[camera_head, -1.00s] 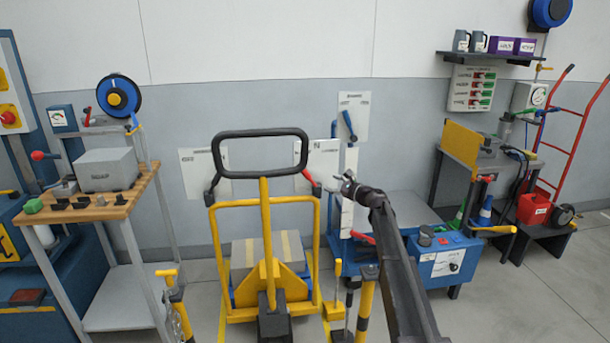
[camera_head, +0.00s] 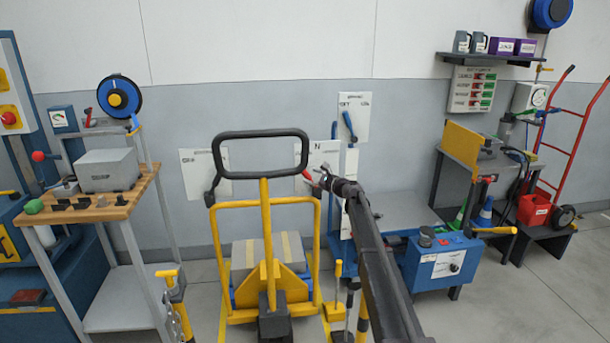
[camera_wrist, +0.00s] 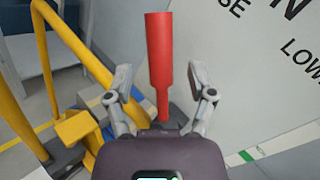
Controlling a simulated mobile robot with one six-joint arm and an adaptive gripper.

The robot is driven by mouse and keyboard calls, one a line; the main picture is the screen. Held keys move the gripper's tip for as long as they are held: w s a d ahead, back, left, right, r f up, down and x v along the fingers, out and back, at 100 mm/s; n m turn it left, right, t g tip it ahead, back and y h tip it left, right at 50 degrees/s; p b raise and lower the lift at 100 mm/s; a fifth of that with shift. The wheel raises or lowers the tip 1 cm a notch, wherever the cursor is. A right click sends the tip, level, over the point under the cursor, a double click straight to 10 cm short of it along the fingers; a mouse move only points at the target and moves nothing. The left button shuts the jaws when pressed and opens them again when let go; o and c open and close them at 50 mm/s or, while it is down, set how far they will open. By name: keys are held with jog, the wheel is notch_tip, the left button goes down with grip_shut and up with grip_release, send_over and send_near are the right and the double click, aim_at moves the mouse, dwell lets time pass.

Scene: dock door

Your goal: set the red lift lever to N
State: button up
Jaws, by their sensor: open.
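The red lift lever (camera_wrist: 160,58) stands between the spread fingers of my gripper (camera_wrist: 163,95) in the wrist view. The fingers are open, one on each side of it, and no contact shows. In the head view the lever's red handle (camera_head: 307,175) is just left of my gripper (camera_head: 325,176). Behind it is a white sign (camera_head: 322,157) with an N; in the wrist view this sign (camera_wrist: 250,75) also shows parts of "LOWER" and a word ending in "SE". The lever's lower end is partly hidden by my gripper's body.
A yellow pallet truck (camera_head: 264,240) with a black loop handle (camera_head: 262,133) stands directly left of the lever. A blue-handled lever plate (camera_head: 355,105) is on the wall above. A blue machine (camera_head: 440,262) stands to the right, and a wooden-topped bench (camera_head: 95,212) at the left.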

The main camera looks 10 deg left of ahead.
aim_at(308, 175)
jog(key=shift+x, duration=1.9)
grip_shut()
